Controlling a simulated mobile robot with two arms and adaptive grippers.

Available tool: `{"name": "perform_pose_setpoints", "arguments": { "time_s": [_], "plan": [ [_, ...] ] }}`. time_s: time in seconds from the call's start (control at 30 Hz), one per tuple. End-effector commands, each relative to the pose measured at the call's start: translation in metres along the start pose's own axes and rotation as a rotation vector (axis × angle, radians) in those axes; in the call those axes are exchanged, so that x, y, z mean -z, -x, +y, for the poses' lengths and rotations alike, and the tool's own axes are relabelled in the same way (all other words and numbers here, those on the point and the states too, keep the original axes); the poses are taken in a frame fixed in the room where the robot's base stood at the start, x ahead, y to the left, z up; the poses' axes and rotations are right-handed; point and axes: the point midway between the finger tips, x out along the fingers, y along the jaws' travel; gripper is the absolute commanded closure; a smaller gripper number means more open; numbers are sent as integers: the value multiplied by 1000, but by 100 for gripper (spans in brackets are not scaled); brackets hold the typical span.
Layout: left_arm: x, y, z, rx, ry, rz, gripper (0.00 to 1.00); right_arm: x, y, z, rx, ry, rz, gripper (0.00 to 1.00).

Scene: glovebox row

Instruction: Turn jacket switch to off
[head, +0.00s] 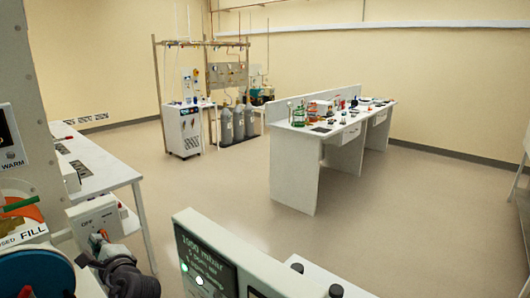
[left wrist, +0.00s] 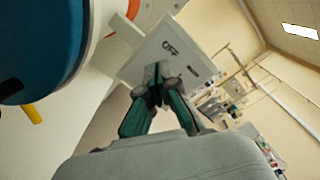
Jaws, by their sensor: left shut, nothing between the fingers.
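A white switch box (head: 92,216) marked OFF stands at the lower left of the head view. In the left wrist view the box (left wrist: 172,54) is straight ahead, with the OFF label on its face. My left gripper (head: 92,254) is right by the front of the box, its fingers pointing at it. In the left wrist view the fingers of the left gripper (left wrist: 158,82) are shut and empty, overlapping the lower part of the box face. They hide part of that face, and I cannot tell whether they touch it. My right gripper is out of view.
A display reading 1000 mbar (head: 206,262) stands in front. A white bench (head: 98,178) runs behind the box. The middle floor (head: 215,215) is clear.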

Motion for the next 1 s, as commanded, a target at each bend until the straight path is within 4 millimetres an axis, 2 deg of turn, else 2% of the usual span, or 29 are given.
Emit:
{"name": "perform_pose_setpoints", "arguments": {
  "time_s": [0.23,1.0],
  "plan": [
    [0,-14,-1,1,1,-1,100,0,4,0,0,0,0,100],
    [4,-15,1,0,2,0,100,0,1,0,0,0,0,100]
  ]
}}
